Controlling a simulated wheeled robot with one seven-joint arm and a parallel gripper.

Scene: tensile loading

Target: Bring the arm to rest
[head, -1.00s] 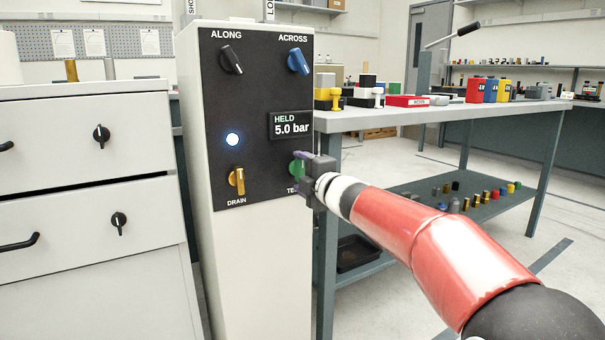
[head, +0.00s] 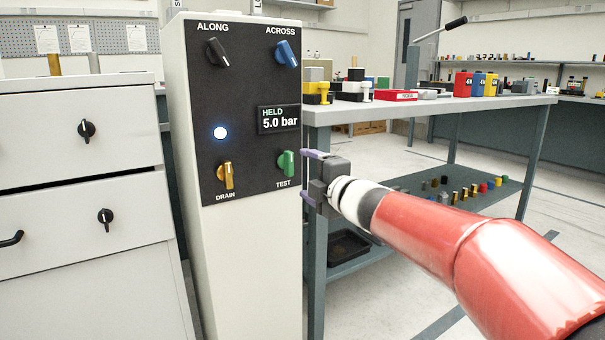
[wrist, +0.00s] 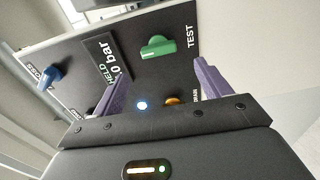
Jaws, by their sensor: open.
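My gripper (head: 305,178) is open and empty, just right of the control panel (head: 240,112) in the head view. Its purple fingers are apart and clear of the green TEST knob (head: 286,163). The red arm reaches in from the lower right. In the wrist view the green knob (wrist: 158,47) stands beyond the open fingers (wrist: 160,90), with nothing between them. The display (head: 278,119) reads HELD 5.0 bar, and a lamp (head: 220,132) on the panel glows bluish white.
A yellow DRAIN knob (head: 226,175), a black ALONG knob (head: 218,52) and a blue ACROSS knob (head: 286,54) are on the panel. A workbench (head: 430,108) with parts stands behind the arm. A drawer cabinet (head: 70,145) is at left. Floor shows at the right.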

